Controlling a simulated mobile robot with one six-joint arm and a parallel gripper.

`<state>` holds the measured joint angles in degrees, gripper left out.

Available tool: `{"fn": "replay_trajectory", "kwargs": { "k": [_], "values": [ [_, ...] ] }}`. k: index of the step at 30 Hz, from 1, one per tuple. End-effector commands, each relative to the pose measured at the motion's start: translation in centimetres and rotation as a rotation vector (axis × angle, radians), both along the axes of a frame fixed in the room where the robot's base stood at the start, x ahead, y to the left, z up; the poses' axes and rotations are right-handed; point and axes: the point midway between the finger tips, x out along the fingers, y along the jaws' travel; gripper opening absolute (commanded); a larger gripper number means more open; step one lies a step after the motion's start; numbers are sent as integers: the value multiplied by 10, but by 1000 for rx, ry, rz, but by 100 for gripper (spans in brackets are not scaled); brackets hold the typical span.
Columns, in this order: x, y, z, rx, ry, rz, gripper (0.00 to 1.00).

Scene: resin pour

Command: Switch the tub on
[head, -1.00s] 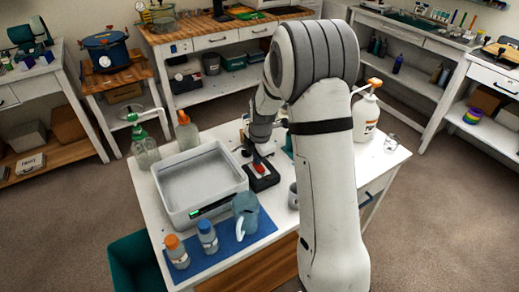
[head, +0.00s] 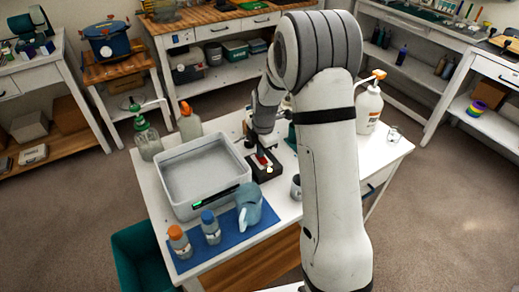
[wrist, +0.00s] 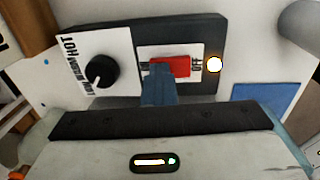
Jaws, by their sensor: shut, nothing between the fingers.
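The box carries a red rocker switch (wrist: 172,67), a black knob (wrist: 101,74) on a HOT label, and a brightly glowing lamp (wrist: 214,64). "OFF" reads at the switch's right; the left label is mostly hidden. My gripper (wrist: 158,88) is shut and empty, its tips at the switch's left part. I cannot tell whether they touch it.
A blue mat (head: 212,252) holds a pitcher (head: 249,206) and two capped bottles in front of the tub. A grey mug (head: 296,187) stands right of the box. Pump bottles stand behind the tub, and a white pump jug (head: 368,110) is at the right.

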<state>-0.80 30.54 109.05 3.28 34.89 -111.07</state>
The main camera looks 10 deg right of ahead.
Motion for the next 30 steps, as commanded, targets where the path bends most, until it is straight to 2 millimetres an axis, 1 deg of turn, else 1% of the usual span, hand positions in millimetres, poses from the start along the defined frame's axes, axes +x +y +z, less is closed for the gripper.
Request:
{"fn": "replay_trajectory", "kwargs": {
  "k": [1,6,16,18,20,23,26,28,30],
  "values": [
    [-5,-1,-2,0,9,1,0],
    [-12,-2,0,0,7,3,0],
    [-12,-1,1,0,5,5,0],
    [-12,-1,5,0,5,5,0],
    [-13,-1,11,0,4,5,0],
    [-13,-2,28,0,2,6,0],
    [-16,-2,51,0,3,7,0],
    [-17,-3,61,1,-1,6,0],
    [-19,-4,78,1,-1,6,0]
  ]
}}
